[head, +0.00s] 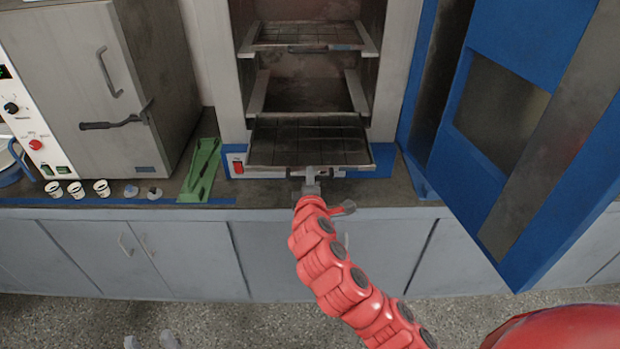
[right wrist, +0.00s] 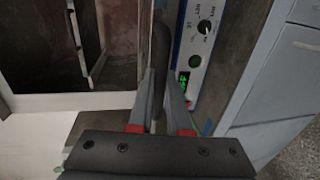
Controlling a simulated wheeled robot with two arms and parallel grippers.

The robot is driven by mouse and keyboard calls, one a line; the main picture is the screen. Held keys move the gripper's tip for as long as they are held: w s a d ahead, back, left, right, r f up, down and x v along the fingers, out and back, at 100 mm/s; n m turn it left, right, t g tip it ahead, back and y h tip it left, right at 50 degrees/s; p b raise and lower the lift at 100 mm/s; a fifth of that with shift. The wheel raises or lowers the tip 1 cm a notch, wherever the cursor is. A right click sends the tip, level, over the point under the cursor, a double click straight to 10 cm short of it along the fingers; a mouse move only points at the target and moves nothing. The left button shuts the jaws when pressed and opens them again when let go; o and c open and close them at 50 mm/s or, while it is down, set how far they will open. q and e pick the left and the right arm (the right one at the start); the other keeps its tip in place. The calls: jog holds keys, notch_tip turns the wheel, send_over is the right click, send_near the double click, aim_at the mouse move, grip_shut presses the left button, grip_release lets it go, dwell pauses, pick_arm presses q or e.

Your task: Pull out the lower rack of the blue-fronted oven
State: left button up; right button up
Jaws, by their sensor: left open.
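The blue-fronted oven (head: 382,160) stands open on the bench. Its lower rack (head: 275,150), a dark wire shelf, juts out a little past the front panel. My right gripper (head: 310,182), on the red arm, is at the middle of the rack's front edge. In the right wrist view its fingers (right wrist: 161,85) are closed around a dark bar (right wrist: 161,45), the rack's handle. My left gripper (head: 150,343) barely shows at the bottom edge, with its two fingertips apart and empty, far from the oven.
The upper rack (head: 305,34) sits inside the oven. The blue oven door (head: 535,40) hangs open at the right. A grey oven (head: 100,80), several small cups (head: 77,189) and a green holder (head: 203,168) stand at the left. The floor in front is clear.

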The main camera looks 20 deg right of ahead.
jog(key=o, duration=0.4)
jog(key=shift+o, duration=0.2)
jog(key=shift+s, duration=0.1)
jog(key=shift+s+a, duration=0.1)
jog(key=shift+s, duration=0.1)
jog(key=p+v, duration=1.2)
jog(key=v, duration=0.4)
jog(key=shift+s, duration=0.35)
jog(key=shift+a+r, duration=0.1)
jog(key=shift+r, duration=0.05)
